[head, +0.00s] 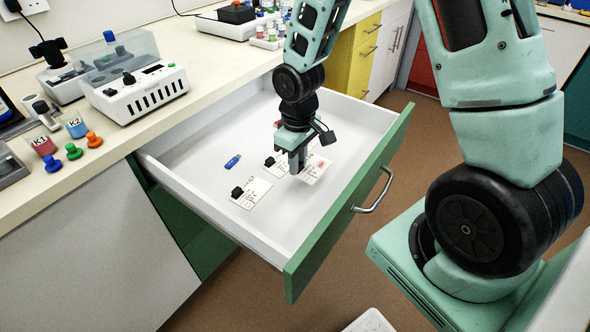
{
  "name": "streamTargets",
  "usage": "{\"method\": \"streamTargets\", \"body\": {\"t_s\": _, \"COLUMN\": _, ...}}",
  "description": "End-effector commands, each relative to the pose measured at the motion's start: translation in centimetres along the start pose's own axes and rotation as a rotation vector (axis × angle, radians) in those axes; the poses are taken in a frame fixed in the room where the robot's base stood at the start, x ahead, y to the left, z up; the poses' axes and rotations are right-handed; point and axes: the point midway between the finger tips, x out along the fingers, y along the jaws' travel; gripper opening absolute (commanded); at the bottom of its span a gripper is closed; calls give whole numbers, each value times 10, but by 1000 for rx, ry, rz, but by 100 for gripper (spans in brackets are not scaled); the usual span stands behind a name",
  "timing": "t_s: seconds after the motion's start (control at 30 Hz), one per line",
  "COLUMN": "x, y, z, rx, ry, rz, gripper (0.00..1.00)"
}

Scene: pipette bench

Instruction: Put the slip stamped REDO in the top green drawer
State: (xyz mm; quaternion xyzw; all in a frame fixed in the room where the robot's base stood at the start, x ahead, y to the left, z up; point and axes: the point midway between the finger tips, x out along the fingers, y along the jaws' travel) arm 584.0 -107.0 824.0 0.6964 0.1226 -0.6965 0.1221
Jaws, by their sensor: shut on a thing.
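The top green drawer (345,215) is pulled open, showing its white inside. The stamp is too small to read, and the fingers hide the slip's near left edge. I cannot tell whether this slip touches the drawer floor. Another white slip (251,194) with a black block at its edge lies in the drawer to the left. A further slip (279,168) with a black block lies just left of my gripper, partly hidden by it.
A blue stick (233,161) lies on the drawer floor. A small red thing (277,123) shows behind my wrist. The counter (120,145) above holds a white device (138,92), cups and coloured knobs. The drawer's front left floor is clear.

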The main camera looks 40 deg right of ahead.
Motion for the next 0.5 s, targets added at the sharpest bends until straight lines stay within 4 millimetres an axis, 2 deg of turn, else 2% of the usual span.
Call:
{"method": "streamTargets", "body": {"t_s": 0.3, "x": 37, "y": 0, "z": 0, "rx": -1, "ry": -3, "rz": -1, "gripper": 0}}
{"method": "streamTargets", "body": {"t_s": 0.5, "x": 38, "y": 0, "z": 0, "rx": -1, "ry": 1, "rz": 1, "gripper": 0}}
